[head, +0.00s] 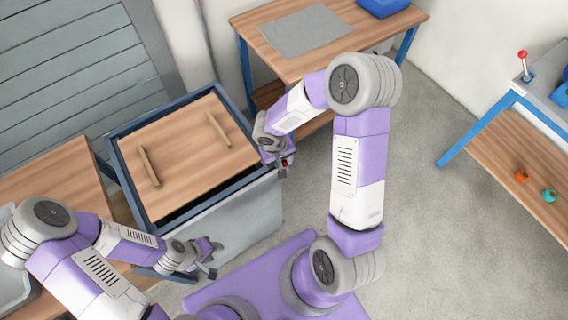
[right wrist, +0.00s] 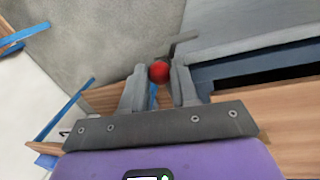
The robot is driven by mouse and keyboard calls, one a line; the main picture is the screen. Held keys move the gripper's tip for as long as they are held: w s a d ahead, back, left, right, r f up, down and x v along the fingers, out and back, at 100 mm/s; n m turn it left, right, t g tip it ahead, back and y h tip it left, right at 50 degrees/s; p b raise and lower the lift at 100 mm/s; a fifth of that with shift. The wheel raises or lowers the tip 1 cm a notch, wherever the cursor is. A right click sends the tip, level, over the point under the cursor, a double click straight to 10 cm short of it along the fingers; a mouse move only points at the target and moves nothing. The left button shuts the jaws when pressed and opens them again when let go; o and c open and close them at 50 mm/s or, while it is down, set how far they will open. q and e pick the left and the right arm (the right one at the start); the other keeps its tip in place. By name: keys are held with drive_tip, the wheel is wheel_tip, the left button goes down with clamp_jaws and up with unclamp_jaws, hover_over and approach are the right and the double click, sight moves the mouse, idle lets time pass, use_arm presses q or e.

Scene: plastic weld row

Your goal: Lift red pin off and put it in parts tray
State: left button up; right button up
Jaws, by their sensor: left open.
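The red pin shows as a round red head (right wrist: 159,72) in the right wrist view, between the fingertips of my right gripper (right wrist: 160,85). The fingers look closed on its sides. The pin's lower part is hidden. My left gripper (head: 212,262) is open and empty, in front of the box. A pale grey tray (head: 22,292) is partly visible at the left edge; I cannot tell if it is the parts tray.
The box has a wooden lid (head: 185,150) with two bar handles and a blue frame. A bench (head: 335,45) behind holds a grey mat and a blue bin (head: 382,6). A bench at right has a red-knobbed lever (head: 523,58) and orange and teal parts. Open floor lies between.

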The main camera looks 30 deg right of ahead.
sight(283, 162)
clamp_jaws()
wheel_tip(283, 162, up, 10)
drive_tip(key=p, duration=0.2)
idle(0.4)
